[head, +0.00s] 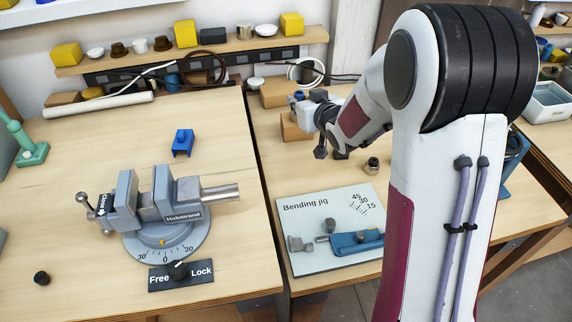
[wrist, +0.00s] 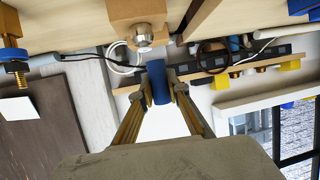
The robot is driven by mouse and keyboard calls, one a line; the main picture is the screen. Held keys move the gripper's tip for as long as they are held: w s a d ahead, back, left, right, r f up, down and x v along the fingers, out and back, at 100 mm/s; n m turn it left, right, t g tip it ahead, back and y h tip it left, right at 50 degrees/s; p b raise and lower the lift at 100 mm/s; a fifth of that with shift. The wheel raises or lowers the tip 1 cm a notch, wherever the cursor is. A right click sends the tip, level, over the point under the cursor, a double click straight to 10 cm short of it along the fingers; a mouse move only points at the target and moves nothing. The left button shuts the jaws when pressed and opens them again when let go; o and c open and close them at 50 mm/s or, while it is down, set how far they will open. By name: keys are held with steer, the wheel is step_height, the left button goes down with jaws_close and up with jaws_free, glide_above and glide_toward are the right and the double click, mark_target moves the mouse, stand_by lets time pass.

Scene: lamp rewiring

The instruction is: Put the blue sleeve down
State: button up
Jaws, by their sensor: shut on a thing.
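In the wrist view the blue sleeve (wrist: 159,82), a short blue cylinder, sits between the two fingertips of my gripper (wrist: 161,92). My gripper is shut on it, one finger on each side. The sleeve is held clear of the fingers' far ends, with the shelf and wall behind it. In the head view my gripper (head: 325,125) is over the back of the right-hand bench, partly hidden by my own arm; the sleeve cannot be made out surely there.
A wooden block with a metal nut (wrist: 142,35) is close ahead in the wrist view. The bending jig (head: 335,235) lies on the right-hand bench. A vise (head: 165,205) and a blue bracket (head: 182,143) stand on the left bench, with bare wood around them. A laden shelf (head: 200,48) runs behind.

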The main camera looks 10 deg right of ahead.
mark_target(299, 91)
steer(key=shift+w+a+r+n+g+y, duration=0.2)
steer(key=shift+w+r+n+y, duration=0.2)
steer(key=shift+w+n+y, duration=0.35)
steer(key=shift+w+a+r+n+g+y, duration=0.1)
steer(key=shift+w+a+r+n+y, duration=0.2)
steer(key=shift+w+n+y, duration=0.45)
steer(key=s+a+f+n+g+y, duration=0.3)
steer(key=s+f+n+g+y, duration=0.1)
steer(key=s+n+g+y, duration=0.3)
steer(key=shift+s+a+n+g+y, duration=0.3)
steer(key=shift+s+a+n, duration=0.1)
steer(key=shift+s+n, duration=0.75)
steer(key=shift+f, duration=0.1)
steer(key=shift+f, duration=3.1)
